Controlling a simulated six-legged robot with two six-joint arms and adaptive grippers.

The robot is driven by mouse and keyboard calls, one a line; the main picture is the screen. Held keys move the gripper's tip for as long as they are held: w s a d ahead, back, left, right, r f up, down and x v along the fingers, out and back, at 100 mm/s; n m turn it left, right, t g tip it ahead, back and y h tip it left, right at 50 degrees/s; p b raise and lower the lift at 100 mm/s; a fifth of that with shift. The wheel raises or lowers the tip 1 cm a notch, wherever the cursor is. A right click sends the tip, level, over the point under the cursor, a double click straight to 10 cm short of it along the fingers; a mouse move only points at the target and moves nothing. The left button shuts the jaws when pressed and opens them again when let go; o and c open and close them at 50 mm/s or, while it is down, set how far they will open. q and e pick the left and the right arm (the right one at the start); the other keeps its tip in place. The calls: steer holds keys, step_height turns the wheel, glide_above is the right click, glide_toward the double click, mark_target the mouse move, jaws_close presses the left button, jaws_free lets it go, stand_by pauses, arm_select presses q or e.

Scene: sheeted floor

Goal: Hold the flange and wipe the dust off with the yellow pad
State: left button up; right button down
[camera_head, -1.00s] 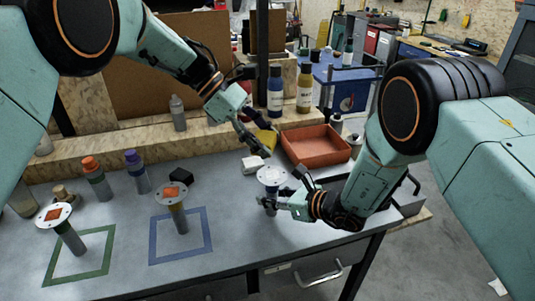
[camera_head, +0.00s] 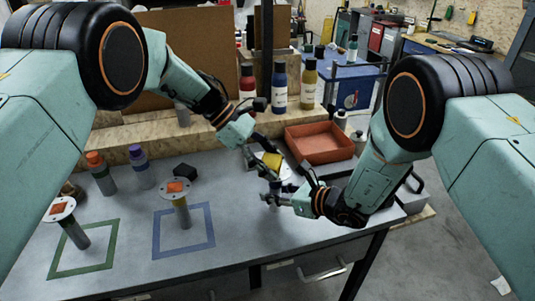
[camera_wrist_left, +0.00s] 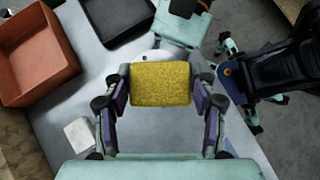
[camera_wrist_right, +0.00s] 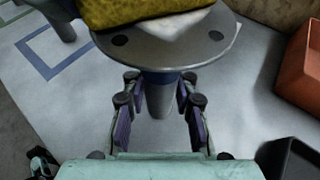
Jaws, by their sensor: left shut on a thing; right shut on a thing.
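My left gripper (camera_head: 262,155) is shut on the yellow pad (camera_head: 272,161), which spans its fingers in the left wrist view (camera_wrist_left: 160,84). My right gripper (camera_head: 272,197) is shut on the stem below the disc of a grey flange (camera_wrist_right: 205,47). In the right wrist view the disc has bolt holes and a pale patch (camera_wrist_right: 182,28) on top. The yellow pad (camera_wrist_right: 135,10) lies over the disc's far part; whether it touches cannot be told. In the head view the pad and left gripper hide most of this disc.
A red tray (camera_head: 320,143), a black tray (camera_wrist_left: 115,22) and a white block (camera_wrist_left: 80,135) lie near the grippers. Bottles stand behind.

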mark_target(284, 170)
arm_select(q)
steer(key=d, duration=0.3)
steer(key=shift+w+d+f, duration=0.15)
steer(key=shift+w, duration=0.25)
steer(key=shift+s+a, duration=0.25)
steer(key=shift+a, duration=0.7)
steer(key=shift+s+a, duration=0.25)
steer(key=shift+a, duration=0.8)
steer(key=shift+r, duration=4.1)
arm_select(e)
steer(key=c, duration=1)
jaws_free()
